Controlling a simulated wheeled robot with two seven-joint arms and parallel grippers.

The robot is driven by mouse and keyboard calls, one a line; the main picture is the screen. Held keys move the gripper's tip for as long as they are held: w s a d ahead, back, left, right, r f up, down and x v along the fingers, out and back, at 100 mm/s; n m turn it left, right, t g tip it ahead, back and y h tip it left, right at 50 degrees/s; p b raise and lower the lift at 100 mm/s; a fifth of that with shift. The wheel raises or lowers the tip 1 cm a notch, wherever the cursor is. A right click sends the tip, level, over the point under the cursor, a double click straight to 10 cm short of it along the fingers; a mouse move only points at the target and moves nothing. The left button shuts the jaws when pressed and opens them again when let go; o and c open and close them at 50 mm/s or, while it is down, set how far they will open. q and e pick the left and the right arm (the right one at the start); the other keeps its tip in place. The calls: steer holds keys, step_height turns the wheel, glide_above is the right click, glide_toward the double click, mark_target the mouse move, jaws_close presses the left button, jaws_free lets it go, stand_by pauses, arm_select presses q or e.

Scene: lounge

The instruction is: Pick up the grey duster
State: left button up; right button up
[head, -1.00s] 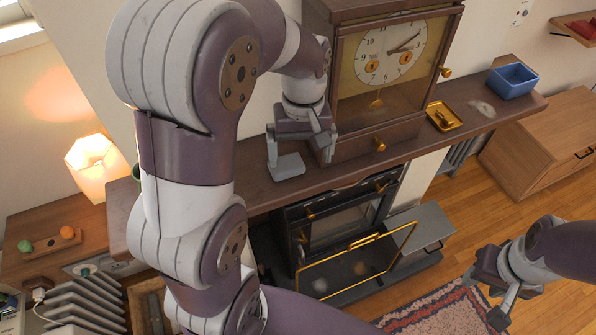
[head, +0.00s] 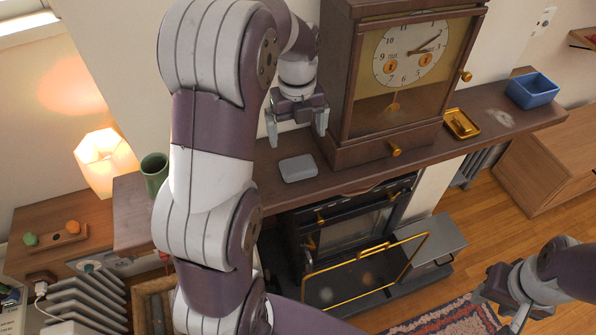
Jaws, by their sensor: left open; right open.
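The grey duster (head: 298,168) looks like a small, flat, rounded grey block. It lies on the dark wooden mantel shelf (head: 222,204), left of the clock. My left gripper (head: 296,137) is open and empty, its two fingers spread above and behind the duster in the head view, apart from it. My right gripper (head: 502,310) is open at the lower right, over the floor and rug, far from the duster.
The wooden clock (head: 395,110) stands close to the right of my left gripper. A green cup (head: 154,174) stands at the shelf's left end. A gold tray (head: 461,124), a dusty patch (head: 499,118) and a blue box (head: 532,90) are on the right.

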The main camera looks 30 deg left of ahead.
mark_target(299, 167)
arm_select(q)
step_height(299, 167, down, 4)
steer(key=shift+r+b, duration=0.1)
steer(key=shift+b, duration=0.85)
steer(key=shift+w+f, duration=0.15)
steer(key=shift+f, duration=0.7)
steer(key=shift+f+p, duration=0.3)
steer(key=shift+p, duration=0.1)
steer(key=f, duration=0.1)
steer(key=f+p, duration=0.2)
steer(key=f, duration=0.1)
steer(key=shift+s+d, duration=0.2)
steer(key=shift+d, duration=0.05)
steer(key=shift+w+f, duration=0.15)
steer(key=shift+f, duration=0.25)
arm_select(e)
steer(key=shift+w+f, duration=0.15)
steer(key=shift+f, duration=0.55)
arm_select(q)
steer(key=c, duration=0.8)
steer(key=shift+r, duration=0.15)
